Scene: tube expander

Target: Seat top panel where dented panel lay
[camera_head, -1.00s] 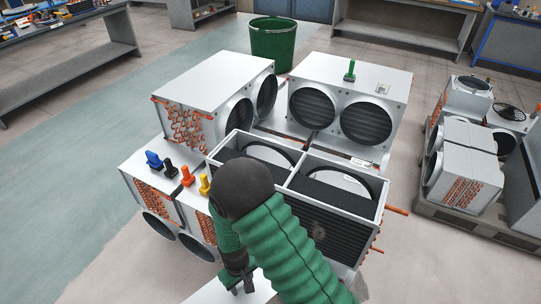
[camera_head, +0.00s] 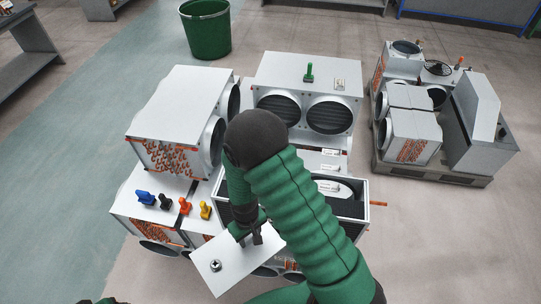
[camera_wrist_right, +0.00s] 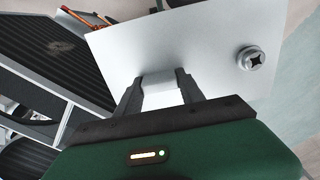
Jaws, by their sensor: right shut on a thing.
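My right gripper (camera_head: 252,236) is shut on a flat pale metal top panel (camera_head: 232,262), held tilted near the front of the units. In the right wrist view the fingers (camera_wrist_right: 158,92) pinch a small raised tab on the panel (camera_wrist_right: 205,45), which has a round cross-slotted fastener (camera_wrist_right: 250,58). An open-topped unit (camera_head: 367,190) with dark compartments stands behind and beside the panel, partly hidden by my right arm. The panel is apart from its opening, overlapping its front left in the picture. I cannot make out a dented panel. My left gripper is not in view.
A closed unit with a green handle (camera_head: 309,72) stands behind, and another (camera_head: 185,100) at the left. Blue, black, orange and yellow knobs (camera_head: 205,210) stand on a lower unit. A loaded pallet (camera_head: 440,172) is at the right, a green bin (camera_head: 207,30) behind.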

